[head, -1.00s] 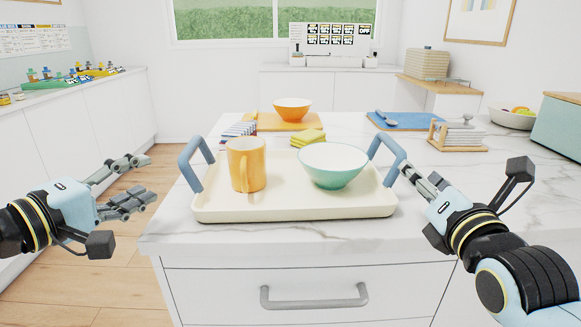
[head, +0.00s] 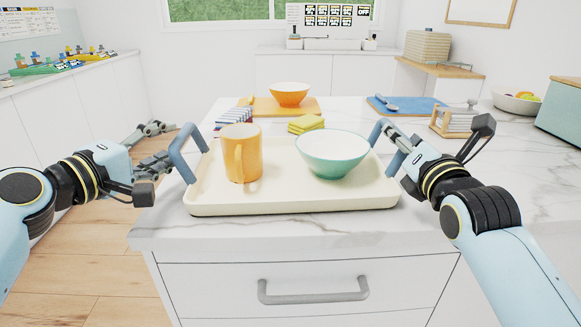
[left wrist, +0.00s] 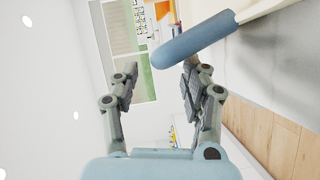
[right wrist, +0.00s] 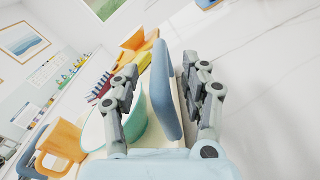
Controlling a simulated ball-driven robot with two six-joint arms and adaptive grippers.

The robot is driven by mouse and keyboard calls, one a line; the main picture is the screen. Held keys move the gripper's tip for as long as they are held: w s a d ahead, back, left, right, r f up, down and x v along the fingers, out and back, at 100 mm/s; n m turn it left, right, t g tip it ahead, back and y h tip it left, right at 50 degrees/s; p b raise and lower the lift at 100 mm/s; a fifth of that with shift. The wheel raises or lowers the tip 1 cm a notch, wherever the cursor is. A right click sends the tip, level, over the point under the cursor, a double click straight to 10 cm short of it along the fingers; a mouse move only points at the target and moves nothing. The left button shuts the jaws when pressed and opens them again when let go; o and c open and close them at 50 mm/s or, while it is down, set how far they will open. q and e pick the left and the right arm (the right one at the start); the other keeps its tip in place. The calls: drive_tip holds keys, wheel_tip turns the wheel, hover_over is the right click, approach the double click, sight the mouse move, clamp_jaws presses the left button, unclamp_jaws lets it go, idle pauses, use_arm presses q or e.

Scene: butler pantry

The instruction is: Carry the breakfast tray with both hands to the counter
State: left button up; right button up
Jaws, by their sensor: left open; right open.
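The cream breakfast tray (head: 300,205) rests on the white marble-topped island near its front edge. An orange mug (head: 241,155) stands on its left part and a teal bowl (head: 331,155), white inside, on its right part. My left gripper (head: 163,143) is open just left of the tray's left blue-grey handle (head: 187,152); in the left wrist view that handle (left wrist: 195,38) lies ahead, near the fingertips. My right gripper (head: 388,140) is open at the right handle (head: 379,131); in the right wrist view that handle (right wrist: 162,90) stands between the open fingers.
A drawer handle (head: 312,290) juts from the island front. Wooden floor is open at left.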

sight(179, 133)
use_arm(q)
drive_tip(key=shift+x, duration=2.25)
use_arm(e)
drive_tip(key=shift+w, duration=2.25)
use_arm(q)
clamp_jaws()
use_arm(e)
clamp_jaws()
drive_tip(key=shift+r, duration=0.1)
